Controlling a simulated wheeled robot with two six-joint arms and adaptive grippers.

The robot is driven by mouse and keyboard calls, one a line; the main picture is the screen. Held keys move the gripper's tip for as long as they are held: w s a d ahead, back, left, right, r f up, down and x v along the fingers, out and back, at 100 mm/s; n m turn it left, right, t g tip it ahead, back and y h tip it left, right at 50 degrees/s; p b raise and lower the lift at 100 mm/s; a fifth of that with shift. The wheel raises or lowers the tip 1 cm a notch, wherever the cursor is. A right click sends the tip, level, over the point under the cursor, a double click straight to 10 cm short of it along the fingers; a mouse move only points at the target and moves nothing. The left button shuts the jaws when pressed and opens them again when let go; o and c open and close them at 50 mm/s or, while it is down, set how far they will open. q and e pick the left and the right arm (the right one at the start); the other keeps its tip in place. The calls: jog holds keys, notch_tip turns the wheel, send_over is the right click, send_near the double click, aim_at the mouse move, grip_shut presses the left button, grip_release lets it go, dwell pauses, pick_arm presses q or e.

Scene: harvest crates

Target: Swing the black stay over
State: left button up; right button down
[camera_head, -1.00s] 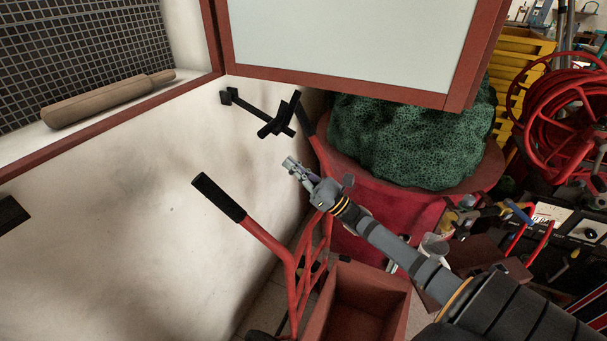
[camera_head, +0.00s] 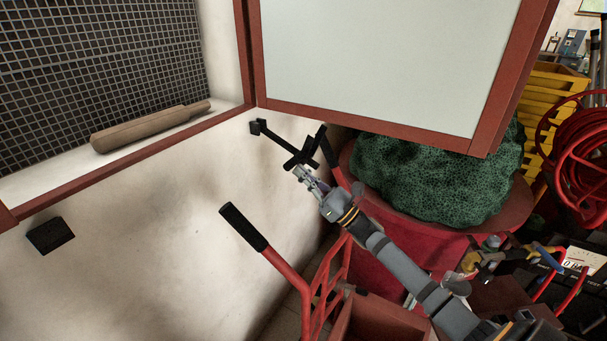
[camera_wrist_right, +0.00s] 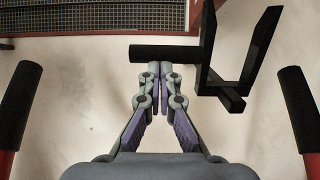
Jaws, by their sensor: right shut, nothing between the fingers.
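The black stay (camera_head: 280,146) is a bar fixed by a small block to the pale wall under the window. It slants out to a forked, crossed end, which shows large in the right wrist view (camera_wrist_right: 240,62). My right gripper (camera_head: 299,171) is shut and empty, its fingertips right beside the crosspiece at the stay's end. In the right wrist view the tips (camera_wrist_right: 160,68) sit just below the crosspiece; I cannot tell whether they touch. A black block (camera_head: 50,235) sits on the wall farther left. My left gripper is not in view.
A red-framed pane (camera_head: 380,65) hangs open above the stay. A red hand truck (camera_head: 285,268) with black grips stands below. A red tub (camera_head: 385,258) with green foliage (camera_head: 440,175) is at the right.

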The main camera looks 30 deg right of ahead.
aim_at(306, 148)
pick_arm(q)
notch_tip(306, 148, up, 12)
jog(key=p, duration=1)
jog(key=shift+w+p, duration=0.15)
jog(key=shift+p, duration=0.25)
pick_arm(e)
jog(key=r, duration=0.2)
jog(key=r+g+h, duration=0.1)
jog(key=r, duration=0.2)
jog(key=r+g, duration=0.1)
jog(key=r, duration=0.2)
jog(key=shift+s+d+r, duration=0.1)
jog(key=shift+s+r, duration=0.05)
jog(key=shift+s, duration=0.15)
